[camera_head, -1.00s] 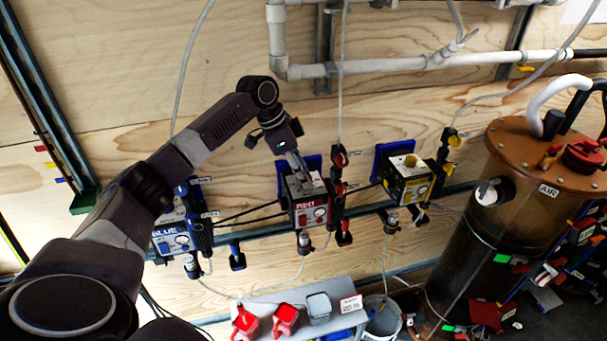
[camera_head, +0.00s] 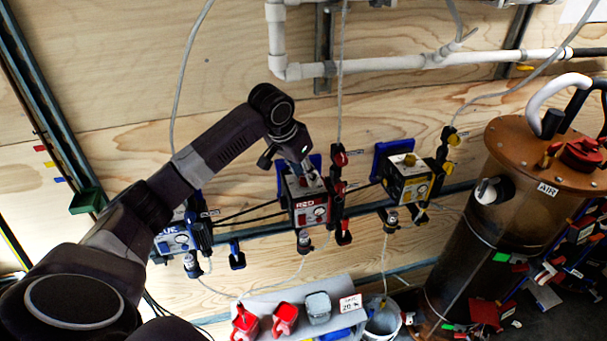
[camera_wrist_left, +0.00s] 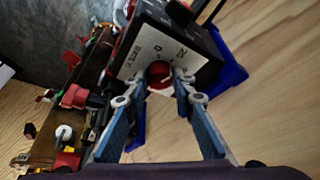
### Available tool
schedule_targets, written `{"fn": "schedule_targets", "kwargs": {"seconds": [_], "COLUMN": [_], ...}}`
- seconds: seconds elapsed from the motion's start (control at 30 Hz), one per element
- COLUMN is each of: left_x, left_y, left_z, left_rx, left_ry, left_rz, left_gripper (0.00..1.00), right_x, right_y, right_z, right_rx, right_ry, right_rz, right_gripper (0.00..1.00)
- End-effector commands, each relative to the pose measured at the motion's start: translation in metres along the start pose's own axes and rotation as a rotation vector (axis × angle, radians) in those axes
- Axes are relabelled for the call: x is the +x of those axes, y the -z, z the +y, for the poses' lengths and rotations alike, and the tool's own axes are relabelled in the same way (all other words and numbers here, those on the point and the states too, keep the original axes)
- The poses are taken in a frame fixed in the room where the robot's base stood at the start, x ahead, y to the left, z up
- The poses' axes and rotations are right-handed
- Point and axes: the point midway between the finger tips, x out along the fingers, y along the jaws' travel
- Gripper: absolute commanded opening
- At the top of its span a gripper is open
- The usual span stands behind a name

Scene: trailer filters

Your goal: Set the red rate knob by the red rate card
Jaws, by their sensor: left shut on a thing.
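The red unit (camera_head: 309,212) is a box with a red front label, mounted on the wall rail. Its red rate knob (camera_wrist_left: 159,74) sits on a pale dial plate (camera_wrist_left: 150,55) in the left wrist view. My left gripper (camera_head: 303,171) reaches down to the top of the red unit. In the left wrist view its fingertips (camera_wrist_left: 160,86) are closed on the red knob from both sides. A small white card with red print (camera_head: 350,303) stands on the shelf below; its print is too small to read surely. My right gripper is not in view.
The blue unit (camera_head: 176,240) is to the left, partly behind my arm. The yellow unit (camera_head: 407,185) is to the right. Below, a grey shelf (camera_head: 262,300) holds red and grey containers. A brown tank (camera_head: 475,235) stands at the right, near a white bucket (camera_head: 384,322).

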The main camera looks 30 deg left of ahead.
Motion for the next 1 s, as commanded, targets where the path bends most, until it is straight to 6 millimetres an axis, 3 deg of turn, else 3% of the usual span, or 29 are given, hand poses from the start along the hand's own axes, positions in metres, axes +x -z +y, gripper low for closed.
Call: {"fn": "schedule_targets", "kwargs": {"seconds": [0.77,0.8,0.9,1.0], "left_x": [-0.0013,-0.0013,-0.0011,-0.0008], "left_y": [0.0018,0.0018,0.0014,0.001], "left_z": [0.0,0.0,0.0001,0.0002], "left_rx": [-0.095,-0.095,-0.094,-0.094], "left_ry": [0.04,0.04,0.04,0.039], "left_rz": [0.005,0.005,0.004,0.002], "left_gripper": [0.0,0.28,0.39,0.41], "right_x": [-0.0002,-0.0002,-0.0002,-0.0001], "right_y": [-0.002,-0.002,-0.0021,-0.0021], "right_z": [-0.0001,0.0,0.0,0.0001], "right_rx": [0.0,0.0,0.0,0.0], "right_ry": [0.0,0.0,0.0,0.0], "right_rz": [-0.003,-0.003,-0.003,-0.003], "right_gripper": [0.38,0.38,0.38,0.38]}}
